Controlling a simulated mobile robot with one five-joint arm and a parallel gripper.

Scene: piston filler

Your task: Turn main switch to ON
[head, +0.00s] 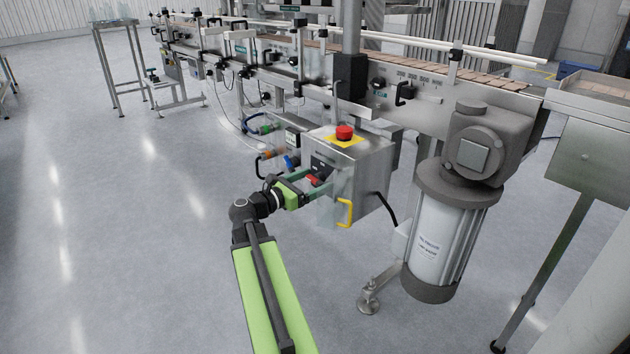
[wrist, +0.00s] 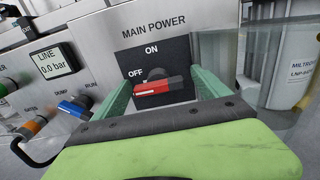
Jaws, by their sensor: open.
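The main switch (wrist: 158,87) is a red handle with a white mark on a black plate (wrist: 180,62) under the words MAIN POWER. Its handle lies nearly level, with one end below the OFF label, and ON is printed above it. In the head view the red switch (head: 314,178) shows on the side of the steel control box (head: 362,172). My gripper (wrist: 160,88) is open, with its green fingers on either side of the handle. In the head view my gripper (head: 312,184) is at the box face. I cannot tell whether the fingers touch the handle.
A red emergency button (head: 344,132) tops the box, and a yellow handle (head: 345,212) is on its side. A blue knob (wrist: 75,106), an orange knob (wrist: 32,127) and a display (wrist: 57,61) are left of the switch. A large motor (head: 450,220) stands right.

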